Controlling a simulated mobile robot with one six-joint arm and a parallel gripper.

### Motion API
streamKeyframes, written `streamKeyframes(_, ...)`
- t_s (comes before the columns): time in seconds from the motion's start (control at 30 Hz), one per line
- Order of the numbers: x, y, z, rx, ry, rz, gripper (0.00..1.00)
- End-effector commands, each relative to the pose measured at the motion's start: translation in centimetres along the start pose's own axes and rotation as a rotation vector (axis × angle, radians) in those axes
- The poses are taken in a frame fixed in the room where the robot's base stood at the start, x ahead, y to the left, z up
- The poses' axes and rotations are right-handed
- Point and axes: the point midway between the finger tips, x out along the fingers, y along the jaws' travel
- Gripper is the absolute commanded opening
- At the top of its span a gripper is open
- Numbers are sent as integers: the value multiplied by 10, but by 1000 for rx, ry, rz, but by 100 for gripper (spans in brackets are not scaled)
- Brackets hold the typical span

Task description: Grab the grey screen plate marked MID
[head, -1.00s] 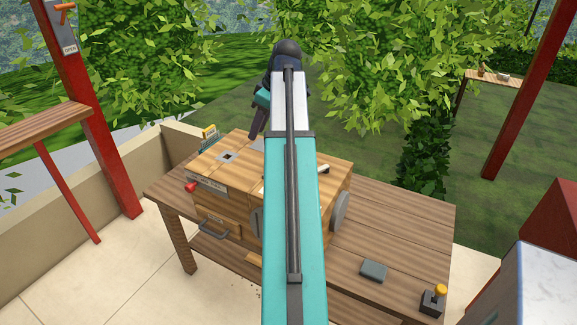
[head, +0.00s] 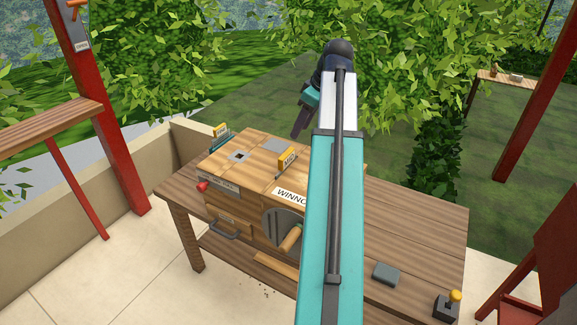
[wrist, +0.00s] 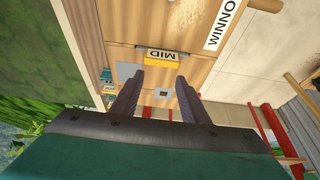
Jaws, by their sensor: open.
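The yellow tag marked MID (head: 287,157) stands upright on top of the wooden winnower box, right of centre. In the wrist view the MID tag (wrist: 162,57) shows just beyond my fingertips, with a thin grey edge behind it. The rest of that plate is hidden, apparently down in the box. My gripper (head: 300,123) is above and beyond the box in the head view. In the wrist view my gripper (wrist: 158,82) has its two fingers spread apart, with nothing between them. The tag lies roughly in line with the gap, apart from the fingers.
The winnower box (head: 250,160) stands on a wooden table (head: 420,230). A flat grey square (head: 278,144) lies near the tag. Another yellow-tagged plate (head: 221,131) stands at the box's back left. A round disc with a crank handle (head: 290,238) is on the front. A grey block (head: 386,273) lies on the table.

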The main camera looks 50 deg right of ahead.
Motion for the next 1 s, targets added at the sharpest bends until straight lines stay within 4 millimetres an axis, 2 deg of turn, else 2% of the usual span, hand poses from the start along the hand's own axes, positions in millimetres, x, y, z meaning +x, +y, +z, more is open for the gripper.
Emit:
streamKeyframes(0.03,0,-1,-1,-1,0,-1,50)
streamKeyframes(0.27,6,-3,-3,-5,0,-3,88)
streamKeyframes(1.0,80,-4,-4,-7,-1,-4,88)
